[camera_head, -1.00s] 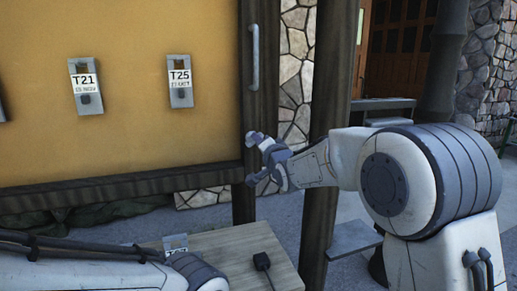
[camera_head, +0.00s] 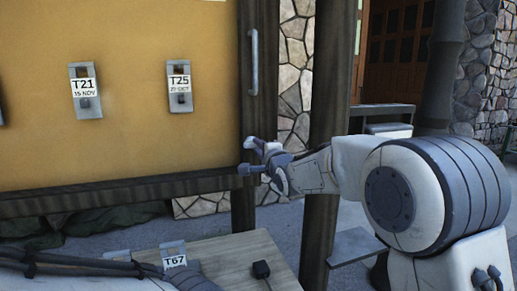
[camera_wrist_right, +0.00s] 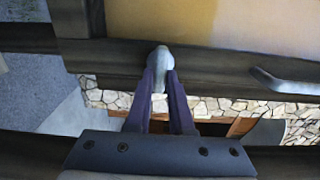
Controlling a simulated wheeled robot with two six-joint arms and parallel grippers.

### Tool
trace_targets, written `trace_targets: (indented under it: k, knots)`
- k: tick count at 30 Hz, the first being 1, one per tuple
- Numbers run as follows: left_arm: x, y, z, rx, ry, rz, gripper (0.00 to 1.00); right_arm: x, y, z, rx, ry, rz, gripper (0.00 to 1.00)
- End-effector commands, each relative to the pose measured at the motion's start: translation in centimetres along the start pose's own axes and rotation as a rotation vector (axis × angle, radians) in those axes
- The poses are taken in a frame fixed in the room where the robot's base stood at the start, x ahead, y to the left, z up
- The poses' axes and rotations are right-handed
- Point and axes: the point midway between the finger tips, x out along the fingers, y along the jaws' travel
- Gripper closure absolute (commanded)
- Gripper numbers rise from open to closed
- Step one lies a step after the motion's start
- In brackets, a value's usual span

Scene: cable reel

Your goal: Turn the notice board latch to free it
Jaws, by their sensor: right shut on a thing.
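The notice board (camera_head: 125,135) is a yellow panel in a dark wooden frame, filling the left of the head view. My right gripper (camera_head: 259,157) is at the frame's lower right corner. In the right wrist view, its two dark fingers (camera_wrist_right: 160,76) are shut on a grey rounded latch (camera_wrist_right: 161,57) on the dark frame. The fingers hide part of the latch. My left arm shows at the lower left of the head view, but its gripper is not visible.
A grey vertical handle (camera_head: 254,62) is on the frame above my right gripper. Tags T21 (camera_head: 86,92) and T25 (camera_head: 180,87) hang on the board. A wooden table (camera_head: 232,257) below holds a T67 tag (camera_head: 174,257) and a small black block (camera_head: 261,269). A dark post (camera_head: 325,130) stands close by.

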Motion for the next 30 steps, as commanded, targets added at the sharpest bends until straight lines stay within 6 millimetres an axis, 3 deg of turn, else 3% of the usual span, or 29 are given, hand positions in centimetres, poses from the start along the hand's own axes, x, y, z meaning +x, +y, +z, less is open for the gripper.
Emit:
trace_targets:
  k: [12,13,15,25,30]
  knots:
    - [0.0,0.0,0.0,0.000,0.000,0.000,0.50,0.0,0.0,-0.2,0.011,0.004,0.000,1.00]
    - [0.0,0.0,0.0,0.000,0.000,0.000,0.50,0.0,0.0,-0.2,0.011,0.004,0.000,0.69]
    - [0.0,0.0,0.0,0.000,0.000,0.000,0.50,0.0,0.0,-0.2,0.010,0.003,0.000,0.50]
    - [0.1,0.0,0.0,0.000,0.000,0.000,0.50,-0.2,0.0,-0.1,0.008,0.001,0.000,0.50]
    - [1.0,-0.1,0.1,0.000,0.000,0.000,0.50,-2.1,0.1,-0.1,0.008,0.002,-0.002,0.50]
